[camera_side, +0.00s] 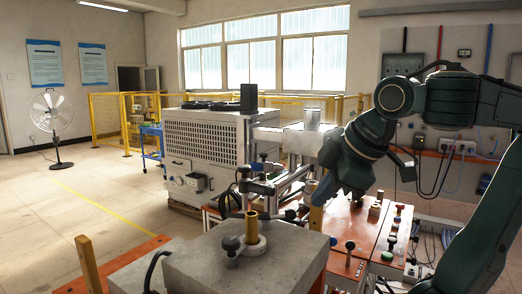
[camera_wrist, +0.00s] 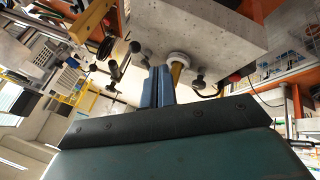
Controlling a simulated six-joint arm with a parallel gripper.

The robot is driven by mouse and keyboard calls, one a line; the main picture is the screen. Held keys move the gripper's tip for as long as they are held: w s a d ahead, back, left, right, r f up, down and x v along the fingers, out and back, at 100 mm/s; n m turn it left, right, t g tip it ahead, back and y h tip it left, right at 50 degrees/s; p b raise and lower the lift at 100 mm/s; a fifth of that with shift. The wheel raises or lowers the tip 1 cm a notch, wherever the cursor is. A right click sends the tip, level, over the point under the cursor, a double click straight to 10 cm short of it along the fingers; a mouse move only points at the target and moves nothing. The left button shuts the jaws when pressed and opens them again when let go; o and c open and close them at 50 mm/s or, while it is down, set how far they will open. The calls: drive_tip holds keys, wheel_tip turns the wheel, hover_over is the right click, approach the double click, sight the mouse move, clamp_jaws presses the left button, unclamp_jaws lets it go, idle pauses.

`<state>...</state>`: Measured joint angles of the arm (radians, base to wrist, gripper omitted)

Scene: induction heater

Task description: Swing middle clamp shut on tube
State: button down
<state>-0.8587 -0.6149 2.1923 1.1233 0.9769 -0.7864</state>
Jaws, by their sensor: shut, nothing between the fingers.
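A short brass tube (camera_side: 252,227) stands upright in a pale collar on a concrete block. It also shows in the wrist view (camera_wrist: 177,73), just right of my fingers. Dark-knobbed clamp parts (camera_side: 232,245) sit beside the tube on the block, and more dark handles (camera_side: 243,175) are on the fixture behind. I cannot tell which is the middle clamp or how far it is swung. My gripper (camera_side: 321,190) is to the right of and above the tube, apart from it. Its blue fingers (camera_wrist: 158,86) are shut and empty.
The concrete block (camera_side: 205,272) fills the front. An orange bench (camera_side: 345,235) with several knobs lies right of it, below my arm. A white machine cabinet (camera_side: 205,140) stands behind. A wooden post (camera_side: 89,264) rises at the front left. Open floor lies left.

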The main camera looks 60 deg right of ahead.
sight(295, 217)
drive_tip(key=shift+x, duration=3.95)
drive_tip(key=shift+w+d+f, duration=0.15)
drive_tip(key=shift+w+d, duration=0.35)
drive_tip(key=shift+d, duration=0.3)
drive_tip(key=shift+w+d+f, duration=0.15)
drive_tip(key=shift+w+d, duration=0.35)
drive_tip(key=shift+d, duration=0.25)
drive_tip(key=shift+d, duration=0.75)
drive_tip(key=shift+w+d, duration=0.15)
drive_tip(key=shift+d, duration=0.35)
drive_tip(key=shift+w+d, duration=0.15)
drive_tip(key=shift+d, duration=0.35)
drive_tip(key=shift+w+d+n+y, duration=0.3)
drive_tip(key=shift+d+n+y, duration=0.15)
drive_tip(key=shift+n, duration=0.3)
drive_tip(key=shift+w+d+n+y, duration=0.25)
drive_tip(key=shift+d+n+y, duration=0.15)
drive_tip(key=shift+n, duration=0.35)
drive_tip(key=shift+w+d+n+g+y, duration=0.1)
drive_tip(key=shift+w+d+n+y, duration=0.45)
drive_tip(key=shift+n, duration=0.4)
drive_tip(key=shift+w+d+n+g+y, duration=0.1)
drive_tip(key=shift+w+d+n+y, duration=0.25)
drive_tip(key=shift+w+n+y, duration=0.5)
drive_tip(key=shift+w+d+n+g+y, duration=0.1)
drive_tip(key=shift+w+d+n+y, duration=0.25)
drive_tip(key=shift+n, duration=0.75)
